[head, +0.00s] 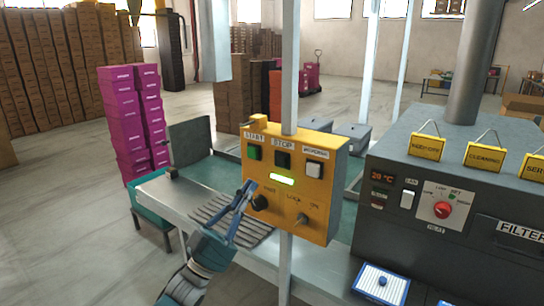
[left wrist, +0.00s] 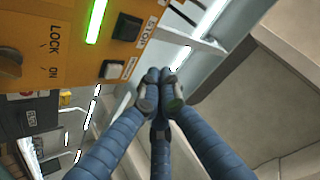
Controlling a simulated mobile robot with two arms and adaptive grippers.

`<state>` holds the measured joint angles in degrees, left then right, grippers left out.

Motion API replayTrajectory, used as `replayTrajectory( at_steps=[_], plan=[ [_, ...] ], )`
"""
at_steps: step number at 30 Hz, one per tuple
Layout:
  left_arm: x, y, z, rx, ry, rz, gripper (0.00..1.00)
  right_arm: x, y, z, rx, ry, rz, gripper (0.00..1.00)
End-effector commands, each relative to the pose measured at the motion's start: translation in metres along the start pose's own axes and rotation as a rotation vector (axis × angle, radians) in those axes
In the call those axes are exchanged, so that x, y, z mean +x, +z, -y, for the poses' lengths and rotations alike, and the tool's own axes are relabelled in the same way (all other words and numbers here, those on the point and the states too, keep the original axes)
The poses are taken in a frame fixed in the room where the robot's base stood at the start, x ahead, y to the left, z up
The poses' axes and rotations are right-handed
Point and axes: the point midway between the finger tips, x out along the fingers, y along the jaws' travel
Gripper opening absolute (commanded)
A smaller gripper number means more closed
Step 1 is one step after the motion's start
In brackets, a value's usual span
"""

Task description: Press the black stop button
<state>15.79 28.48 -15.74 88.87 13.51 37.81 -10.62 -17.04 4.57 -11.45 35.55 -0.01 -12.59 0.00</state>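The yellow control box (head: 296,185) is on a post in the middle of the head view. The black stop button (head: 283,159) is in its top row under a "STOP" label, between a green start button (head: 254,152) and a white button (head: 314,169). The stop button also shows in the left wrist view (left wrist: 127,27). My left gripper (head: 249,186) is in front of the box's lower left part, below the stop button and apart from it. Its blue fingers are drawn together at the tips (left wrist: 160,88), with nothing between them. My right gripper is not in view.
A lit green strip (head: 282,179), a black knob (head: 260,202) and a key switch (head: 302,219) are on the same box. A grey machine (head: 430,190) with yellow signs stands at right. A metal conveyor (head: 190,203) runs behind the box. Magenta boxes (head: 130,115) stand at left.

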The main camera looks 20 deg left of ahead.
Motion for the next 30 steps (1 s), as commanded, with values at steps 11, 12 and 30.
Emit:
replayTrajectory(
  at_steps=[11, 12, 30],
  plan=[
    [0.010, -0.021, 0.006, 0.009, -0.003, -0.053, 0.00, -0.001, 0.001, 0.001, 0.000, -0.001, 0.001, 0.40],
    [0.010, -0.021, 0.006, 0.009, -0.003, -0.053, 0.00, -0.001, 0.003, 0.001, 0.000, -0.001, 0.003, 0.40],
    [0.046, 0.015, -0.009, 0.008, -0.005, -0.054, 0.00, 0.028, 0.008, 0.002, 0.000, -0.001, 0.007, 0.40]
  ],
)
